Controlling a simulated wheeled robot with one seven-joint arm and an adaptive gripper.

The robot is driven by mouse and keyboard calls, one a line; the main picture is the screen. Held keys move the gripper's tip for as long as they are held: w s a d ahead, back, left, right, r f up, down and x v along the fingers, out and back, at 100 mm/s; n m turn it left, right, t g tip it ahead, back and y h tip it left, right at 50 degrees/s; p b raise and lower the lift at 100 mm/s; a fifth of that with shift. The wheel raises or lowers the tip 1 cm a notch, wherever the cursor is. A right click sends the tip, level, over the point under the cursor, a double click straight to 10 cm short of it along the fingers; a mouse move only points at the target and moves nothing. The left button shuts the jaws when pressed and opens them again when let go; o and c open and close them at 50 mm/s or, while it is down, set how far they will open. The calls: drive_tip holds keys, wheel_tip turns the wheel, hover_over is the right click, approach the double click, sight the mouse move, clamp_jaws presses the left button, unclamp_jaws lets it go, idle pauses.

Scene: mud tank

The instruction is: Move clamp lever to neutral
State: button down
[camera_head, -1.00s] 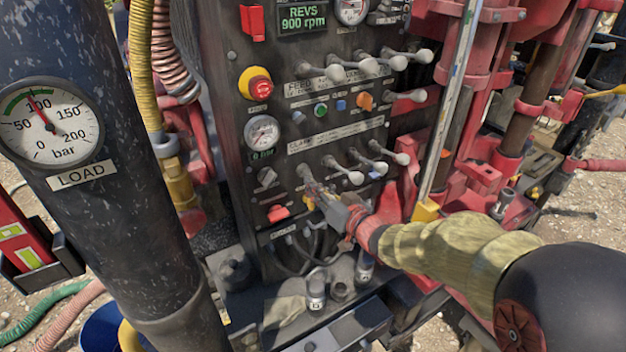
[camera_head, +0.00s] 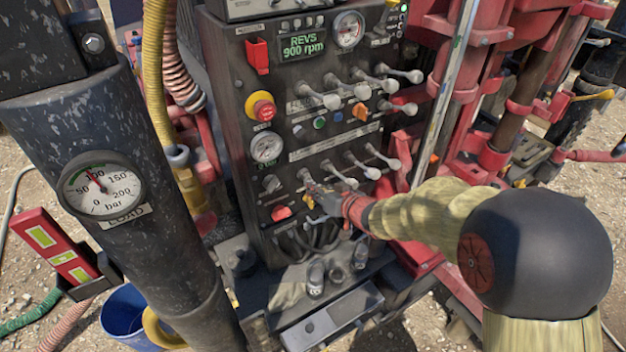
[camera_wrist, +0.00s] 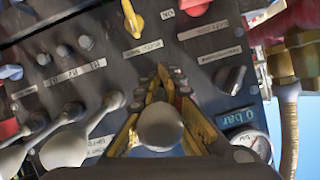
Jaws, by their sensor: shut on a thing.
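The dark control panel (camera_head: 292,128) carries a lower row of grey ball-ended levers under a long white label, which is hard to read. My gripper (camera_head: 314,190) is at the left end of this row and mostly hides the lever there, taken as the clamp lever. In the wrist view, my gripper's yellow fingers (camera_wrist: 165,82) close around this lever, and its round grey knob (camera_wrist: 160,127) shows between them. The lever's shaft is largely hidden behind the knob. The neighbouring lower-row lever (camera_head: 345,182) stands just right of my gripper.
More levers (camera_head: 361,91) project from the upper row. A red emergency button (camera_head: 263,110), an orange knob (camera_head: 361,112) and a pressure gauge (camera_head: 267,147) sit on the panel. A thick dark post with the load gauge (camera_head: 103,188) stands left. A blue bucket (camera_head: 122,318) stands on the ground.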

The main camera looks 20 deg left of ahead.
drive_tip(key=shift+s+d+f+h+p, duration=0.1)
drive_tip(key=shift+d+f+h+p, duration=0.1)
drive_tip(key=shift+f+h+p, duration=0.2)
drive_tip(key=c, duration=2.4)
unclamp_jaws()
drive_tip(key=o, duration=0.4)
drive_tip(key=shift+d+r, duration=0.15)
drive_tip(key=shift+r, duration=0.3)
drive_tip(key=shift+o, duration=0.2)
drive_tip(key=v, duration=1.1)
drive_tip(key=shift+s+d, duration=0.15)
drive_tip(key=shift+d, duration=0.25)
drive_tip(key=shift+r, duration=0.1)
